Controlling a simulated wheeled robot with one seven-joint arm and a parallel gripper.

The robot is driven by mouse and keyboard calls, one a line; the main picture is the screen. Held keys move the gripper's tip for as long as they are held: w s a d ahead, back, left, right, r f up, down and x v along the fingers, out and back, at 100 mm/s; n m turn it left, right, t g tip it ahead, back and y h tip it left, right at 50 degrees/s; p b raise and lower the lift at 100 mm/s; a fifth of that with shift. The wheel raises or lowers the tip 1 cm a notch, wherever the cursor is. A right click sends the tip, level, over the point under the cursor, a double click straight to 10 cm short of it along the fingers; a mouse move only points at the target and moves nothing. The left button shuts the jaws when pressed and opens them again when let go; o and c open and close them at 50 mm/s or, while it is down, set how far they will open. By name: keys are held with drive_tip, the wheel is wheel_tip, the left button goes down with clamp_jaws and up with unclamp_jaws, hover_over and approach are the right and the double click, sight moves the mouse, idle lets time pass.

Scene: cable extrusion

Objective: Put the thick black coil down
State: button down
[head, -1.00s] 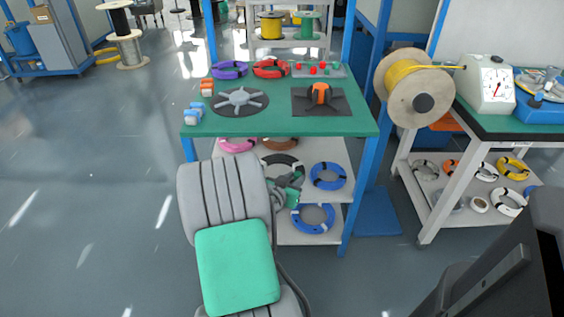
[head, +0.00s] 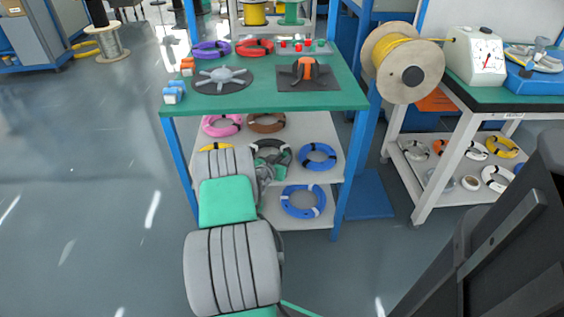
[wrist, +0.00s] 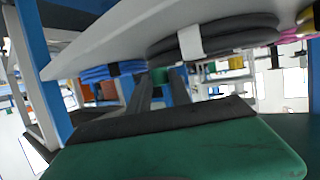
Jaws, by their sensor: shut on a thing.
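The thick black coil (head: 284,151) is over the left-middle part of the middle shelf (head: 335,180) of the green-topped bench. In the wrist view the coil (wrist: 245,39) is large, with a white band, lying flat close against the shelf; that view appears upside down. My gripper (head: 265,171) is at the coil's near side and shut on it. In the wrist view the fingers (wrist: 156,88) reach toward the coil's edge. My arm hides part of the coil in the head view. I cannot tell whether the coil's whole underside touches the shelf.
A blue coil (head: 317,156) lies right of the black coil. Pink (head: 221,125) and brown (head: 266,122) coils lie behind it, and a partly hidden yellow coil (head: 213,147) left. Another blue coil (head: 303,202) is on the lower shelf. The bench's blue legs (head: 344,165) flank the shelves.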

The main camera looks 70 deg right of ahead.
drive_tip(key=shift+r, duration=0.1)
drive_tip(key=c, duration=1.2)
unclamp_jaws()
drive_tip(key=shift+o, duration=0.2)
